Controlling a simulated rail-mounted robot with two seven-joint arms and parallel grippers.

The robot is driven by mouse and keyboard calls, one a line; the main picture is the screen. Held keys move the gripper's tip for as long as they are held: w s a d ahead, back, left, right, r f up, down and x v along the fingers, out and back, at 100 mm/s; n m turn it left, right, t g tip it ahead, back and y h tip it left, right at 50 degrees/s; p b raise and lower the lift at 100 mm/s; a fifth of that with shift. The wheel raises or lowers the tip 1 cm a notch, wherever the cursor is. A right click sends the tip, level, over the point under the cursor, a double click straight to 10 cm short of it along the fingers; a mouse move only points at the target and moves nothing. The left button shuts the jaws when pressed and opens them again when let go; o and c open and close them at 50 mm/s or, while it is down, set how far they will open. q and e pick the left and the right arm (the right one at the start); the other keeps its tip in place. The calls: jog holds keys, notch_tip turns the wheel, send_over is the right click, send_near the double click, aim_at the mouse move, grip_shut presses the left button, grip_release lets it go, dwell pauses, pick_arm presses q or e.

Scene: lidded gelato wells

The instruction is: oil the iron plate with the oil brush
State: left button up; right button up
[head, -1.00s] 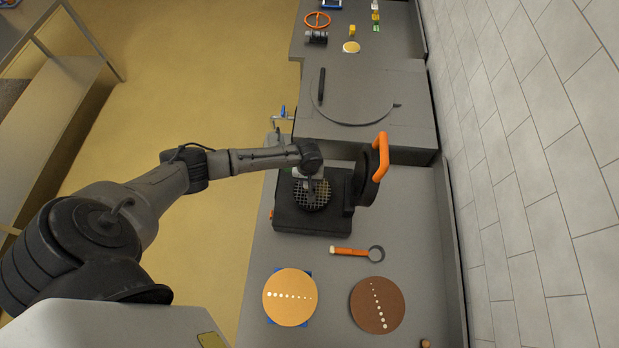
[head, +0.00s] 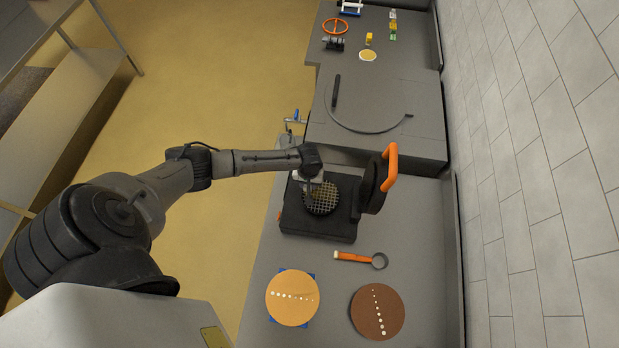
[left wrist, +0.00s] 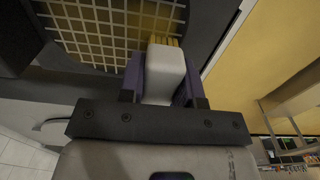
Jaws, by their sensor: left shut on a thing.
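The iron plate (head: 321,199) is a round, dark waffle-grid plate in a black iron whose lid (head: 374,187) with an orange handle stands open. In the left wrist view the plate's grid (left wrist: 115,25) fills the upper left. My left gripper (head: 312,185) is over the plate's upper left part. In the left wrist view, the left gripper (left wrist: 163,85) is shut on the oil brush (left wrist: 165,72), which has a white body and yellow bristles. The bristles point at the plate's edge area; I cannot tell whether they touch. My right gripper is out of view.
An orange-handled ring tool (head: 360,258) lies in front of the iron. A tan disc (head: 292,298) and a brown disc (head: 377,312) lie nearer on the counter. A large round griddle (head: 365,105) is behind. A tiled wall (head: 530,180) bounds the right.

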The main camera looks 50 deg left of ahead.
aim_at(334, 198)
pick_arm(q)
jog(key=shift+f, duration=0.1)
jog(key=shift+w+d, duration=1.05)
jog(key=shift+d, duration=0.15)
jog(key=shift+w, duration=0.1)
jog(key=shift+w+d, duration=1.05)
jog(key=shift+d, duration=0.05)
jog(key=shift+d, duration=0.1)
jog(key=shift+w+d, duration=1.1)
jog(key=shift+s, duration=0.1)
jog(key=shift+s+d, duration=0.9)
